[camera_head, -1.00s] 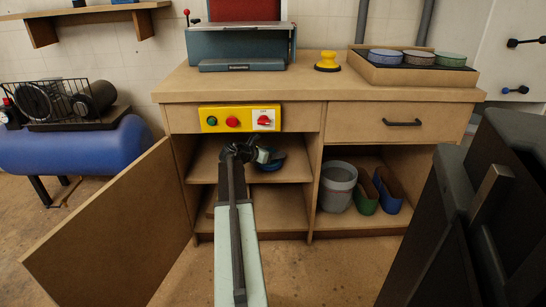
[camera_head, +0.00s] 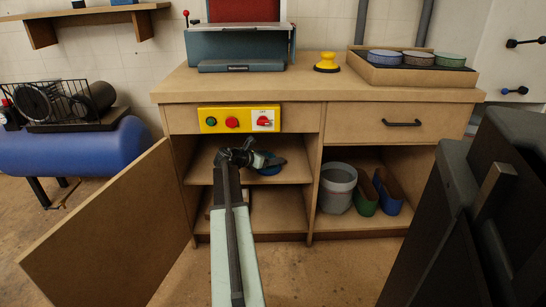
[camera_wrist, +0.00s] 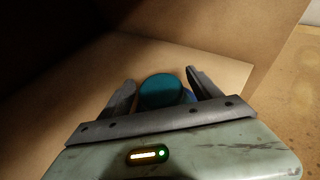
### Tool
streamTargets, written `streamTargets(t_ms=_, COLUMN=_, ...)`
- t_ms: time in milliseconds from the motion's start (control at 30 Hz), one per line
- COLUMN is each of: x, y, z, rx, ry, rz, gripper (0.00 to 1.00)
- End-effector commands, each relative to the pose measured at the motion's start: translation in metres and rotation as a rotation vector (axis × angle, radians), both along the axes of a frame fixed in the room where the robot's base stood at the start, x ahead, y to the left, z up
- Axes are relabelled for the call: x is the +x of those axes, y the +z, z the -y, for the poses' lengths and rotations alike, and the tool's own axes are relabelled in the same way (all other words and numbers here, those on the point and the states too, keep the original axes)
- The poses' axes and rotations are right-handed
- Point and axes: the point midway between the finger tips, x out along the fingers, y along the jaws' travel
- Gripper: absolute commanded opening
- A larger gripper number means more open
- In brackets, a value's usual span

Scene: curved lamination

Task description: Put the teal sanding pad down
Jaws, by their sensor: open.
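The teal sanding pad (camera_wrist: 160,88) is in the wrist view, lying on a shelf inside the open cabinet, with a bit of blue showing at its lower right. My gripper (camera_wrist: 161,86) is open, with one finger on each side of the pad and a gap beside it. In the head view my gripper (camera_head: 268,160) reaches into the left cabinet compartment at the upper shelf (camera_head: 292,173). A blue edge of the pad (camera_head: 270,171) shows just below the gripper; the rest is hidden behind it.
The cabinet door (camera_head: 110,225) stands open at the left. A yellow switch panel (camera_head: 239,119) is above the opening. A grey bucket (camera_head: 337,188), a green bin (camera_head: 363,194) and a blue bin (camera_head: 388,191) fill the right compartment. A dark object stands at the far right.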

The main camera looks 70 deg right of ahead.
Motion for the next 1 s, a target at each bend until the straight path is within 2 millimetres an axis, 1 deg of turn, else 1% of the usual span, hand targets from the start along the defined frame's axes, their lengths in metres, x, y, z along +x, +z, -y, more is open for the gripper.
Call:
streamTargets(t_ms=33, x=0.005, y=0.011, z=-0.014, rx=0.0, ry=0.004, rz=-0.001, gripper=0.73)
streamTargets(t_ms=100, x=0.012, y=0.019, z=-0.031, rx=0.0, ry=0.004, rz=0.001, gripper=0.73)
streamTargets(t_ms=167, x=0.019, y=0.013, z=-0.047, rx=0.001, ry=0.004, rz=0.001, gripper=0.73)
streamTargets(t_ms=300, x=0.035, y=0.013, z=-0.084, rx=0.0, ry=0.004, rz=0.001, gripper=0.73)
streamTargets(t_ms=400, x=0.045, y=0.013, z=-0.106, rx=0.0, ry=0.004, rz=-0.001, gripper=0.73)
streamTargets(t_ms=500, x=0.053, y=0.012, z=-0.122, rx=0.0, ry=0.003, rz=0.001, gripper=0.73)
streamTargets(t_ms=600, x=0.058, y=0.012, z=-0.133, rx=0.0, ry=0.002, rz=0.001, gripper=0.73)
streamTargets(t_ms=700, x=0.06, y=0.013, z=-0.137, rx=0.0, ry=0.001, rz=0.0, gripper=0.73)
streamTargets(t_ms=1000, x=0.061, y=0.014, z=-0.138, rx=0.0, ry=0.0, rz=0.002, gripper=0.73)
